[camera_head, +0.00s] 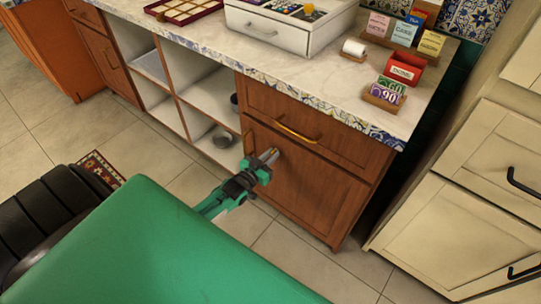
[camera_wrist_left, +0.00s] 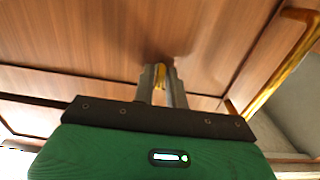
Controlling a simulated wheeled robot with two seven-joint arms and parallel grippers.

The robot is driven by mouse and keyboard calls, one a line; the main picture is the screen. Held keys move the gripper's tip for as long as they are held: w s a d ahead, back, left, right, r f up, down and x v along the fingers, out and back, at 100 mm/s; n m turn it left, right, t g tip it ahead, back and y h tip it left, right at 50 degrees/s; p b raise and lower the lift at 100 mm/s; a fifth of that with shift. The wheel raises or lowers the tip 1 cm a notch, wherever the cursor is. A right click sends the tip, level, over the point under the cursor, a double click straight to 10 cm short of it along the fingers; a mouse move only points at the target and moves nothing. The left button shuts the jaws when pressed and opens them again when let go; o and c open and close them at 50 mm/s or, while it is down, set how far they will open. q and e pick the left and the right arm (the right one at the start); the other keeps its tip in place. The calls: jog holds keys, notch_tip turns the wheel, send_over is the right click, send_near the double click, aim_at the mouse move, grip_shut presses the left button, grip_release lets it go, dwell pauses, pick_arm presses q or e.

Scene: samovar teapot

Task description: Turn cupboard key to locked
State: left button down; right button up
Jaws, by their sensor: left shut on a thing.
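The brown wooden cupboard door (camera_head: 305,196) is closed below a drawer at the right end of the counter. My left gripper (camera_head: 267,157) is at the upper left part of this door. In the left wrist view my left gripper (camera_wrist_left: 162,84) has its two fingers close together on a small brass-coloured key (camera_wrist_left: 160,70) in front of the wood. Most of the key is hidden between the fingers, and its turned angle cannot be told. My right gripper is not in view.
A brass drawer handle (camera_head: 296,133) is just above my gripper; a brass handle (camera_wrist_left: 272,68) also shows close by in the left wrist view. Open white shelves (camera_head: 205,98) are to the left. Cream cabinets (camera_head: 480,210) stand at the right. Tiled floor lies in front.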

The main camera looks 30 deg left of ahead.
pick_arm(q)
jog(key=c, duration=1.6)
grip_release()
jog(key=shift+o, duration=0.2)
